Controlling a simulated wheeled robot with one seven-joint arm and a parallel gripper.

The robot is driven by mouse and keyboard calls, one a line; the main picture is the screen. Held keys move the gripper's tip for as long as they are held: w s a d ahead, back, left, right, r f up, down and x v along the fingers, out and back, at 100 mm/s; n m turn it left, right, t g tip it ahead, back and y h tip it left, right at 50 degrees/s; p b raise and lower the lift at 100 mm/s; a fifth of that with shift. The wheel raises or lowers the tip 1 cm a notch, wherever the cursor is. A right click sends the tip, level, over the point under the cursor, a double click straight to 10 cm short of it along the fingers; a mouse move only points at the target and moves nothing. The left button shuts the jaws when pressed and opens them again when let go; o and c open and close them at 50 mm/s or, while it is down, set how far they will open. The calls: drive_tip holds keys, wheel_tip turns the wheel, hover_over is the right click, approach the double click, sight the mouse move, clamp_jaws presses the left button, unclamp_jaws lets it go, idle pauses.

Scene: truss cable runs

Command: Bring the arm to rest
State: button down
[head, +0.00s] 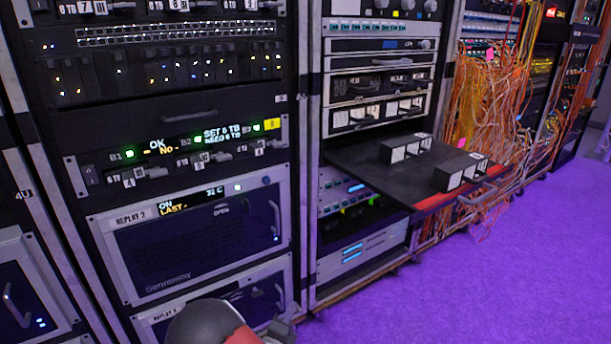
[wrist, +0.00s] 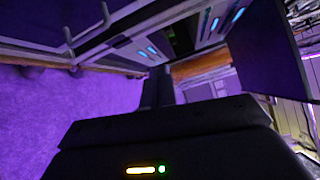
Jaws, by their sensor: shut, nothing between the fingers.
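In the wrist view my gripper (wrist: 158,86) shows as two dark fingers close together, shut and empty, above its dark housing with an orange and a green light. The fingers point out over the rack fronts and floor and do not appear to touch anything. In the head view only a grey, rounded part of my arm, with a bit of red, shows at the bottom edge, in front of the lower replay unit. The rest of the arm is out of frame, and I cannot make out the fingers there.
A black shelf (head: 395,176) with several small white-fronted modules is pulled out from the middle rack. The replay unit (head: 200,240) sits in the left rack. Orange cables (head: 488,110) hang thickly at the right rack. The purple floor (head: 500,280) is clear at the right.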

drive_tip(key=s+d+r+m+g+h, duration=0.3)
drive_tip(key=s+d+r+m+g, duration=0.25)
drive_tip(key=d+r+m, duration=0.45)
drive_tip(key=s+d+r+m+g+h, duration=0.2)
drive_tip(key=s+d+r+m+g, duration=0.35)
drive_tip(key=d+m, duration=0.75)
drive_tip(key=s+a+r+m+y, duration=0.1)
drive_tip(key=s+r+m+y, duration=0.4)
drive_tip(key=s+m, duration=0.3)
drive_tip(key=s+a+r+m+y, duration=0.1)
drive_tip(key=s+r+m+y, duration=0.5)
drive_tip(key=m, duration=1.1)
drive_tip(key=shift+s+a+r+p, duration=0.4)
drive_tip(key=shift+s+r, duration=0.6)
drive_tip(key=shift+s, duration=0.55)
